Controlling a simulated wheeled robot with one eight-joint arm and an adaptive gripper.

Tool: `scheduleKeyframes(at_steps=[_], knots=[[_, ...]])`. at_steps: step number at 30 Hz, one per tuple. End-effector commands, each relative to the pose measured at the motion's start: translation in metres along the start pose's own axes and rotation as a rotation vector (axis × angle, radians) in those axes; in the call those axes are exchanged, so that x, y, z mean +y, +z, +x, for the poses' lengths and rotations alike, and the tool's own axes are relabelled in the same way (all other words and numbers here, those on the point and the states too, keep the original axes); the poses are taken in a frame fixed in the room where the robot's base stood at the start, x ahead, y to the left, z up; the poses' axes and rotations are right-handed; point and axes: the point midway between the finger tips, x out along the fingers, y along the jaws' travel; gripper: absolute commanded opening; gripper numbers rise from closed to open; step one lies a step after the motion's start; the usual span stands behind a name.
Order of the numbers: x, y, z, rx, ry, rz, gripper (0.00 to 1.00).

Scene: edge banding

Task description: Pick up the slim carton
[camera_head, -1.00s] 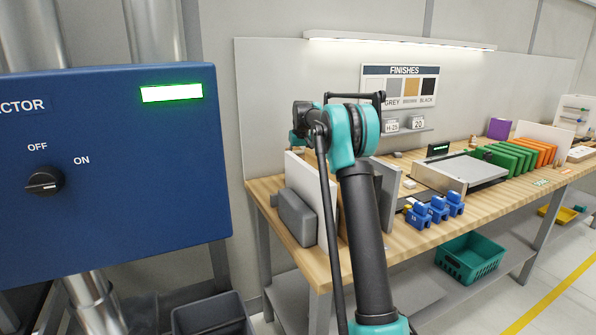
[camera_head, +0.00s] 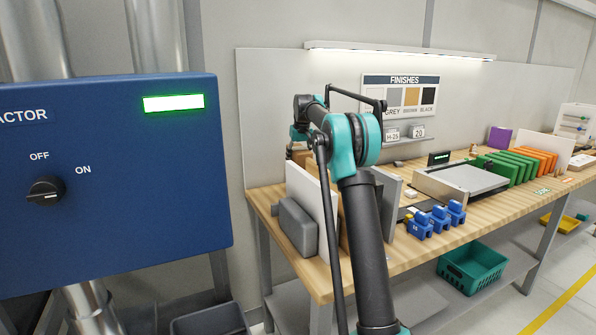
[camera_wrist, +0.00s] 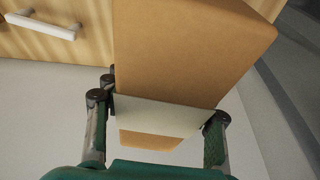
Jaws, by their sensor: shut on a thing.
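The slim carton (camera_wrist: 185,50) is a brown box that fills the upper middle of the wrist view. My gripper (camera_wrist: 160,108) is shut on it, with one finger on each side. A pale strip crosses the carton between the fingertips, and a bit of brown shows below it.
A white panel (camera_head: 308,205) and a grey block (camera_head: 296,225) stand at the workbench's left end. Blue holders (camera_head: 437,219) and a grey-topped device (camera_head: 462,182) lie to the right. A pale handle-like piece (camera_wrist: 42,25) lies on the wood. A blue cabinet (camera_head: 120,220) stands left.

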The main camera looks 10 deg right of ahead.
Motion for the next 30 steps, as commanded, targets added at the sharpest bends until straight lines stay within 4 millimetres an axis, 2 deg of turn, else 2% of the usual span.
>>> scheduleKeyframes(at_steps=[1,6,13,21,30], knots=[[0.000,-0.005,-0.016,0.000,0.000,0.000,0.13],[0.000,-0.020,-0.064,0.000,0.000,0.000,0.13],[0.000,-0.034,-0.110,0.000,0.000,0.000,0.13],[0.000,-0.042,-0.132,0.000,0.000,0.000,0.13],[0.000,-0.043,-0.139,0.000,0.000,0.000,0.13]])
